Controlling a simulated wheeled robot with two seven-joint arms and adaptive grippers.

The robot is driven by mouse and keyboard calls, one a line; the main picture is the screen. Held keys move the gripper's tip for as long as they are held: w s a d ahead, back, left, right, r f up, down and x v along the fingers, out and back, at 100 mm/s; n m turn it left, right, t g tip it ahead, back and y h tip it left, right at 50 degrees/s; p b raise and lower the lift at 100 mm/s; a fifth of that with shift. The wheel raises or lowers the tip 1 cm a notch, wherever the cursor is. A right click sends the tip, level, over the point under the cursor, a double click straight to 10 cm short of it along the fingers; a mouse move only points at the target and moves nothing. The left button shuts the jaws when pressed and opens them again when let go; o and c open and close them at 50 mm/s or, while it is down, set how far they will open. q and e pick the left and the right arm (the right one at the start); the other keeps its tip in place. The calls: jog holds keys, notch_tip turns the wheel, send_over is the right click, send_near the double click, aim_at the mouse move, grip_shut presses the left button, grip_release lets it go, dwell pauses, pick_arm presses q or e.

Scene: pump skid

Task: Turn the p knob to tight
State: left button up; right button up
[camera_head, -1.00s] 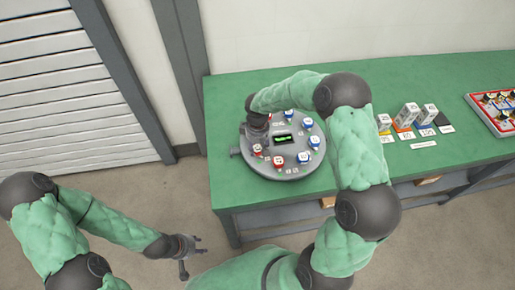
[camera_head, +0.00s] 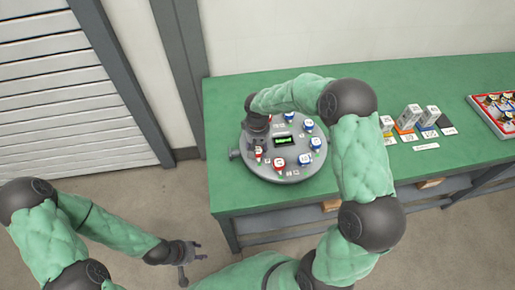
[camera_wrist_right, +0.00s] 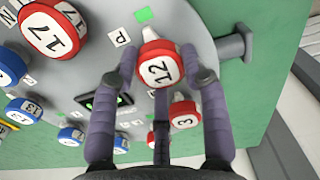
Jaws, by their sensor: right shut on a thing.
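The red knob marked 12 (camera_wrist_right: 160,65) stands on the round grey panel (camera_wrist_right: 200,30), with its white pointer towards the top of the right wrist view. A white P label (camera_wrist_right: 121,37) lies just left of it, and a green mark (camera_wrist_right: 143,14) lies beyond. My right gripper (camera_wrist_right: 158,72) is shut on this knob, with fingers on both sides of it. In the head view the right wrist hides the knob, above the left part of the panel (camera_head: 262,172). My left gripper (camera_head: 198,252) is open and empty, low over the floor, away from the bench.
Neighbouring knobs include red 17 (camera_wrist_right: 50,33), red 3 (camera_wrist_right: 184,112) and several blue ones. A small display (camera_head: 283,142) sits mid-panel. A grey stub (camera_wrist_right: 236,46) juts from the panel's side. The green bench (camera_head: 365,185) also holds small boxes (camera_head: 410,117) and a red tray (camera_head: 490,118) at right.

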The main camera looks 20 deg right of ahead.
aim_at(257, 150)
jog(key=o, duration=1.2)
jog(key=shift+c, duration=0.2)
jog(key=shift+r, duration=0.1)
notch_tip(257, 150, up, 12)
